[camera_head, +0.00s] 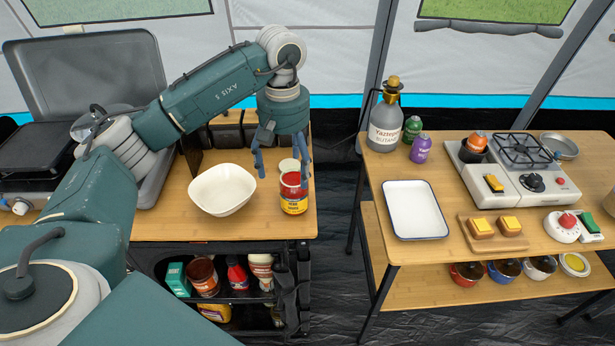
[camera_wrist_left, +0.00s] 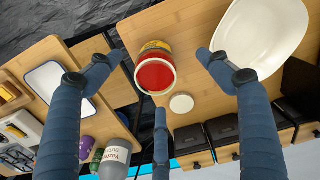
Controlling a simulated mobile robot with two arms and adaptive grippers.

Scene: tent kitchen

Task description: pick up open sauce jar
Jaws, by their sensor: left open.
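The open sauce jar (camera_head: 293,194) is red with a yellow label and stands upright at the right edge of the left table, right of the white bowl. My left gripper (camera_head: 281,172) hangs over the table just above and behind the jar, its fingers spread. In the left wrist view the jar (camera_wrist_left: 155,73) shows its open top with red sauce, between the spread fingers of my left gripper (camera_wrist_left: 157,85); no contact shows. A pale round lid (camera_wrist_left: 181,103) lies on the table beside the jar. My right gripper is not in view.
A white bowl (camera_head: 222,189) stands close left of the jar. Dark containers (camera_head: 228,130) stand behind. A gap separates this table from the right table, which holds a butane bottle (camera_head: 385,118), white tray (camera_head: 414,210) and stove (camera_head: 515,172). A shelf below holds several packages.

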